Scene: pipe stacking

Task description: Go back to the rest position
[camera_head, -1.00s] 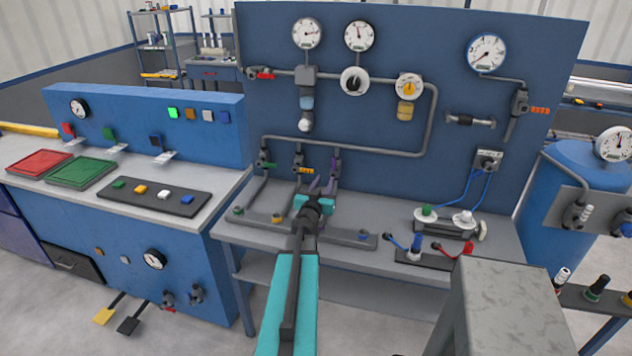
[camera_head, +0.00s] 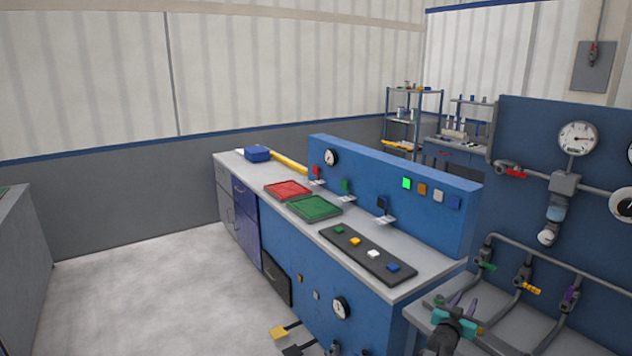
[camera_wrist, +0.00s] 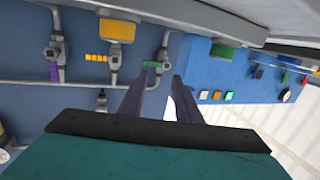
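My gripper (camera_head: 459,307) is at the lower right of the head view, by the low bench in front of the blue pipe panel (camera_head: 545,205). Its two dark purple fingers are apart, and I see nothing held between them. In the wrist view my gripper (camera_wrist: 158,90) points toward the blue panel with pipes and valves. A green valve handle (camera_wrist: 150,64) shows between the fingertips there, apparently beyond them. I cannot tell the exact gap between my gripper and the valves.
A blue console with a grey worktop (camera_head: 295,228) stands in the middle of the head view. It carries a red tray (camera_head: 288,190), a green tray (camera_head: 315,207) and a dark button strip (camera_head: 365,252). Open floor (camera_head: 155,290) lies at the left, beside a grey block (camera_head: 22,250).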

